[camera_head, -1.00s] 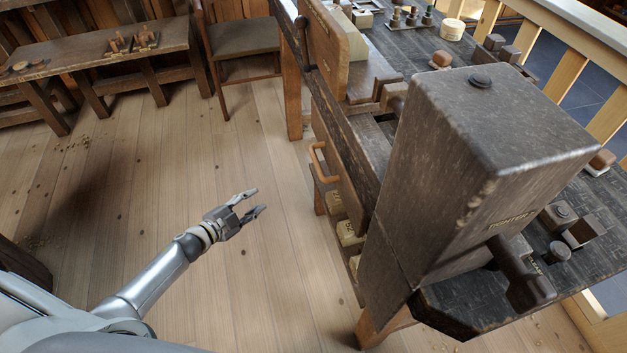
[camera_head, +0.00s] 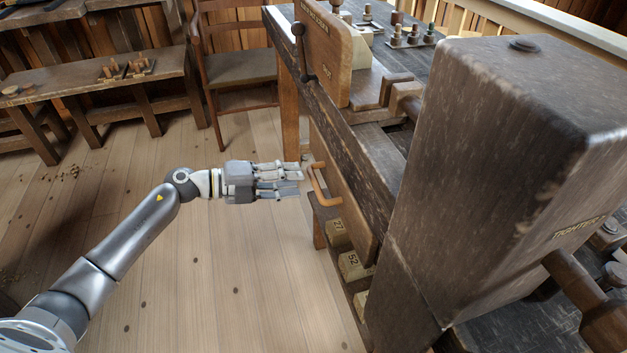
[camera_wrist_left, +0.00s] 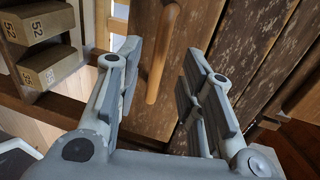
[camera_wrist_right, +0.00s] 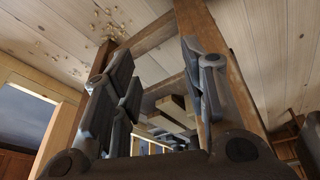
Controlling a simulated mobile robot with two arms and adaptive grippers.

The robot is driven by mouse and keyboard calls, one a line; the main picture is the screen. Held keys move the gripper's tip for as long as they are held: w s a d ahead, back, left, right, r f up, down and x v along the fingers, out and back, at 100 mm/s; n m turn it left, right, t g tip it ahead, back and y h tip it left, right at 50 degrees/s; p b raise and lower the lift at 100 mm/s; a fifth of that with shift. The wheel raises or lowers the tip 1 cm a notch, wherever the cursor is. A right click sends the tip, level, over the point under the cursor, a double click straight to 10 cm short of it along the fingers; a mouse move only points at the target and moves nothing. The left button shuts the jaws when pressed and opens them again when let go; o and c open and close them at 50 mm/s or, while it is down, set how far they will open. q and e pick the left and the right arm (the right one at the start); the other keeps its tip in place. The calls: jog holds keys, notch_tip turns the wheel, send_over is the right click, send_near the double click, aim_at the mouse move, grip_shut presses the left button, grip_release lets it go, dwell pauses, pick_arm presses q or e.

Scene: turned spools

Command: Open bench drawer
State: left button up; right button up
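The bench drawer (camera_head: 349,212) is a brown wooden front in the side of the dark workbench, and it looks closed. Its orange-brown bar handle (camera_head: 322,186) stands out from the front. My left gripper (camera_head: 299,181) is open, with its fingers pointing at the handle and their tips just short of it. In the left wrist view the handle (camera_wrist_left: 163,52) shows in the gap between the two open fingers, apart from both. My right gripper (camera_wrist_right: 158,65) shows only in its own wrist view, open and empty.
A large dark block (camera_head: 500,150) stands at the bench's near end. Numbered pale blocks (camera_head: 354,265) sit on a low shelf under the drawer. A chair (camera_head: 238,68) and a low bench (camera_head: 100,72) stand behind.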

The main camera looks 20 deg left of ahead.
aim_at(314, 176)
pick_arm(q)
jog(key=shift+x, duration=2.95)
pick_arm(e)
jog(key=shift+v, duration=0.95)
pick_arm(q)
jog(key=shift+c, duration=0.3)
pick_arm(e)
jog(key=shift+w, duration=0.2)
pick_arm(q)
grip_shut()
